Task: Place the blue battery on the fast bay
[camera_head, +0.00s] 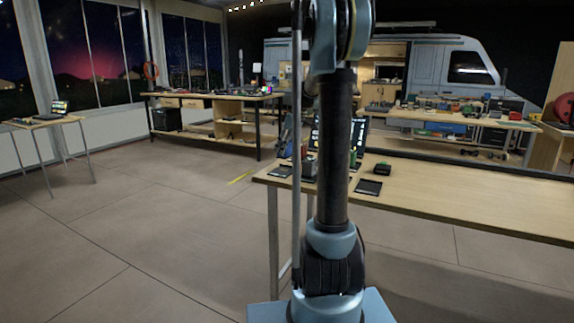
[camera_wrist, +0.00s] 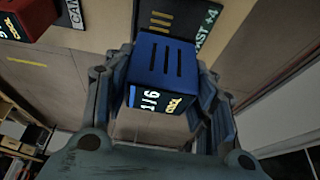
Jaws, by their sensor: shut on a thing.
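The blue battery (camera_wrist: 166,62) is in my gripper (camera_wrist: 160,86) in the wrist view. Its top has dark slots, and its dark face shows "1/6" and yellow lettering. The gripper's two fingers close on its left and right sides. The gap between battery and pad cannot be judged. In the head view my arm hides the gripper and the battery.
A red block (camera_wrist: 30,17) stands near a dark pad marked "CAM" (camera_wrist: 75,12). The wooden table (camera_head: 470,198) holds a dark pad (camera_head: 369,187) and a small dark box (camera_head: 383,169); its right part is clear. Workbenches stand farther back.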

